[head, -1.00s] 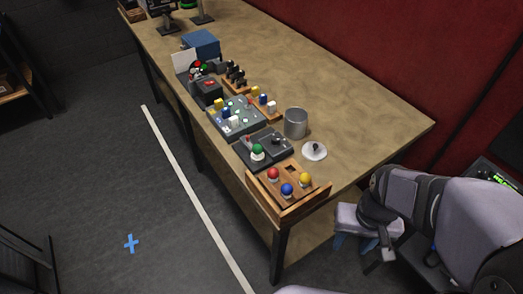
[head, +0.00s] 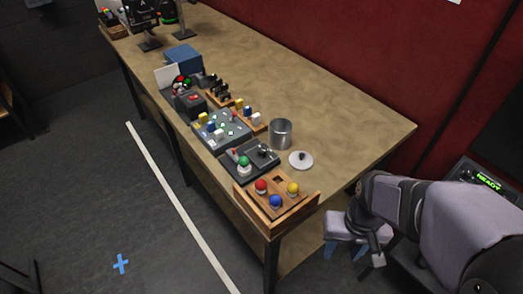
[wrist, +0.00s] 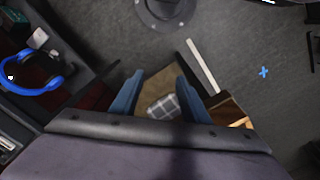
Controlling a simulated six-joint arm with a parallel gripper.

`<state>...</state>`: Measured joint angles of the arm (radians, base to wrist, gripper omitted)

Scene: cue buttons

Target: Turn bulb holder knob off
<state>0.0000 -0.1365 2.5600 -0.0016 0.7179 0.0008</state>
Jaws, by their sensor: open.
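The bulb holder (head: 236,172) is a dark grey board near the table's front edge. It carries a green bulb (head: 244,162), a small red lever beside the bulb, and a dark knob (head: 264,151) at its right end. The knob's exact setting is too small to tell. My gripper (head: 344,252) hangs to the right of the table's near end, well apart from the bulb holder, with its blue fingers pointing down. In the wrist view, my gripper (wrist: 160,75) is open and empty, with its fingers apart.
A wooden tray (head: 271,222) with red, blue and yellow bulbs stands between the bulb holder and my arm. A metal cup (head: 280,134) and a white lid (head: 301,160) stand beside the holder. A button panel (head: 221,130) lies beyond it.

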